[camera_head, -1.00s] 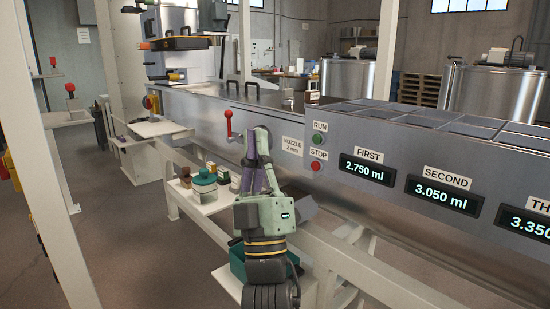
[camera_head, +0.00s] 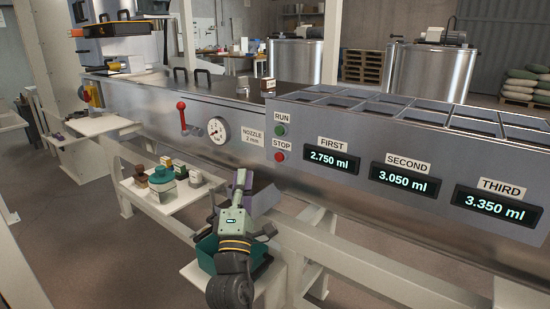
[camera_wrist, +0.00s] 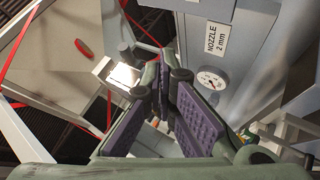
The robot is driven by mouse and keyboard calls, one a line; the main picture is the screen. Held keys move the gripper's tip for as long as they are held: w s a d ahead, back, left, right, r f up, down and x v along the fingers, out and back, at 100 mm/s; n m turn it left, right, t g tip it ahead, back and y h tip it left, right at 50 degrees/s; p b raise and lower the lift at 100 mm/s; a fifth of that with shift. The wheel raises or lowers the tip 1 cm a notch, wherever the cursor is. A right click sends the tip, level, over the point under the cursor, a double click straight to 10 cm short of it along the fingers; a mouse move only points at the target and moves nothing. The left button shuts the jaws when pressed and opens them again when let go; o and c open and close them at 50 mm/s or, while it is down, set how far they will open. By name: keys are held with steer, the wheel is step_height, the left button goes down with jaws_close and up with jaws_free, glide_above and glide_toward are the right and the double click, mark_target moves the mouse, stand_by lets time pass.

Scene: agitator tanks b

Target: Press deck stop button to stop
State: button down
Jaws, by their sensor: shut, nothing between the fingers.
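The round red button beside the STOP label (camera_head: 280,156) is on the grey metal front panel. The green button beside the RUN label (camera_head: 280,130) is directly above it. My gripper (camera_head: 240,176) is shut and empty. In the head view its fingers point up, below and left of the red button and apart from it in the picture. In the wrist view my gripper's purple-padded fingers (camera_wrist: 162,78) come together at the tips. I cannot make out the STOP button in the wrist view.
A dial gauge (camera_head: 218,130) and a red-knobbed lever (camera_head: 184,118) are left of the buttons. Displays, including FIRST (camera_head: 331,159), are to the right. A white shelf (camera_head: 160,207) with small containers and a teal bin (camera_head: 254,262) are below. The NOZZLE label (camera_wrist: 215,38) shows in the wrist view.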

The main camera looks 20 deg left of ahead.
mark_target(280, 157)
steer(key=w+d+p, duration=0.3)
steer(key=w+p, duration=0.1)
steer(key=w, duration=0.4)
steer(key=shift+w, duration=0.25)
stand_by(1.4)
steer(key=shift+w+d, duration=0.15)
steer(key=shift+w, duration=0.1)
steer(key=shift+w+d, duration=0.15)
steer(key=shift+w, duration=0.3)
stand_by(0.9)
steer(key=shift+s, duration=0.15)
steer(key=shift+s+a, duration=0.3)
steer(key=shift+s, duration=0.4)
